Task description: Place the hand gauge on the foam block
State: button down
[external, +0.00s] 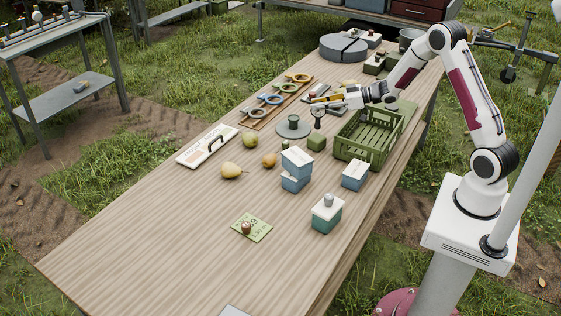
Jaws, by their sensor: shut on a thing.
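My gripper (322,100) is over the far middle of the table, left of the green crate. It is shut on the hand gauge (318,113), a small piece with a round head and a dark stem hanging below the fingers. The fingers partly hide the gauge's top.
The slatted green crate (361,152) stands close right of the block. A grey disc (281,132) with a green cylinder lies left. Pears, a rack of coloured rings (268,100) and blue-white boxes (297,162) are nearby. The near left table is mostly clear.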

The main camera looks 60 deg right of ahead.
aim_at(321, 111)
jog(key=shift+f, duration=1.85)
jog(key=shift+f, duration=0.1)
jog(key=c, duration=1.8)
grip_release()
jog(key=shift+s+d+r, duration=0.2)
jog(key=shift+s+r, duration=0.05)
jog(key=shift+s, duration=0.1)
jog(key=v, duration=1.1)
jog(key=shift+r, duration=0.1)
